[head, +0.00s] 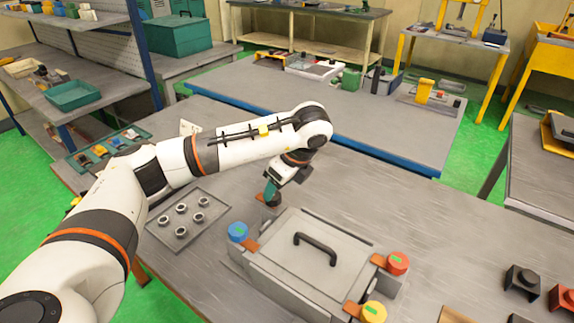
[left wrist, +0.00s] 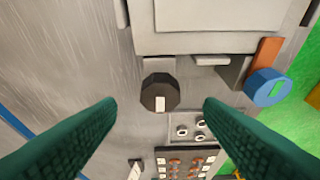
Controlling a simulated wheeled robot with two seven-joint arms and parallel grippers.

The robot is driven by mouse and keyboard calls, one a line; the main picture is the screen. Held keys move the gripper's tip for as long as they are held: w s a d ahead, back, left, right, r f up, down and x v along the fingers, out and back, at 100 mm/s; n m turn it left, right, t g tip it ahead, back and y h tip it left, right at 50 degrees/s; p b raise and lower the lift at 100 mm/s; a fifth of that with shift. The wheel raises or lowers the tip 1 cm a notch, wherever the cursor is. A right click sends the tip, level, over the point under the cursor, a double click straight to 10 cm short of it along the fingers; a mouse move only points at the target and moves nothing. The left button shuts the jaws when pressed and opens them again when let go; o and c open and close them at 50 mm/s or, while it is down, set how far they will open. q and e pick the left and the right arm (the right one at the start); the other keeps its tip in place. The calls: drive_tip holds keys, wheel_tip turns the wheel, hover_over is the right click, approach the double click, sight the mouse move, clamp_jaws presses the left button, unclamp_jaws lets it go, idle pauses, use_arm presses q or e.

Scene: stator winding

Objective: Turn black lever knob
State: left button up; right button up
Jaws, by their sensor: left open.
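The black lever knob (left wrist: 160,95) is a dark, many-sided knob with a small white mark on its top. In the left wrist view it sits near the middle, beside the grey box. My left gripper (left wrist: 160,107) is open, with its two green fingers apart to the left and right of the knob's line. The fingertips appear a little short of the knob, and I see no contact. In the head view my left gripper (head: 271,188) points down at the knob (head: 272,200), partly hiding it. My right gripper is not in view.
A grey lidded box (head: 290,255) with a black handle stands close to the knob. Blue (head: 237,231), red (head: 398,262) and yellow (head: 374,312) round pieces sit around it. A tray (head: 160,234) of several metal rings lies left. Table behind the knob is clear.

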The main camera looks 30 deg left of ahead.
use_arm(q)
drive_tip(key=p+v, duration=0.1)
drive_tip(key=v, duration=0.6)
drive_tip(key=shift+s+d, duration=0.1)
